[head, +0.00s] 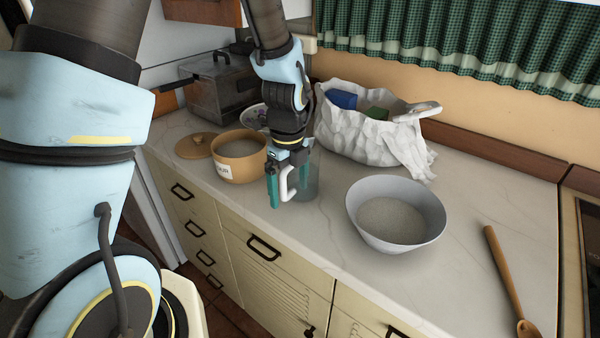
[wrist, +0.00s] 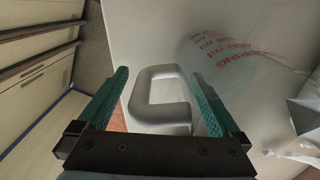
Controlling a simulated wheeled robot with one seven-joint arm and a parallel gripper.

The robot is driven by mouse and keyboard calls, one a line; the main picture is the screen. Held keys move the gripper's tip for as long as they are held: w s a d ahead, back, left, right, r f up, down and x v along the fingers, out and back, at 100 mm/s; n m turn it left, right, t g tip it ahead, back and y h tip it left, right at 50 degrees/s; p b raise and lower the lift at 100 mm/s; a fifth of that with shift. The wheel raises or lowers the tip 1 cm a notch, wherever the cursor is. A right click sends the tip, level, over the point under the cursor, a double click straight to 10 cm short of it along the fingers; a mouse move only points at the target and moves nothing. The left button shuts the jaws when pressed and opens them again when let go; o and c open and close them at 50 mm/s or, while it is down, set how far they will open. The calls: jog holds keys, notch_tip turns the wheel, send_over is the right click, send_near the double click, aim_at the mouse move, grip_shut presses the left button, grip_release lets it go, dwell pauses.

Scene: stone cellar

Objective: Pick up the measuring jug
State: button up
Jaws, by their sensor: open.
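The measuring jug (head: 308,180) is clear, with a white handle (head: 288,184), and stands on the counter between the flour crock and the grey bowl. My gripper (head: 281,186) is at its handle, partly in front of the jug. In the wrist view the handle (wrist: 160,98) lies between the two teal fingers of my gripper (wrist: 160,92), with gaps on both sides. The jug's clear wall (wrist: 235,65) with red markings shows beyond the handle. The gripper is open and holds nothing.
A tan crock (head: 240,165) stands left of the jug, its lid (head: 200,145) beside it. A white bag (head: 350,137) is behind, and a grey bowl (head: 395,240) with grainy contents is to the right. A wooden spoon (head: 508,280) lies farther right. The counter's front edge is close.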

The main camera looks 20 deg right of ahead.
grip_shut()
dwell(0.8)
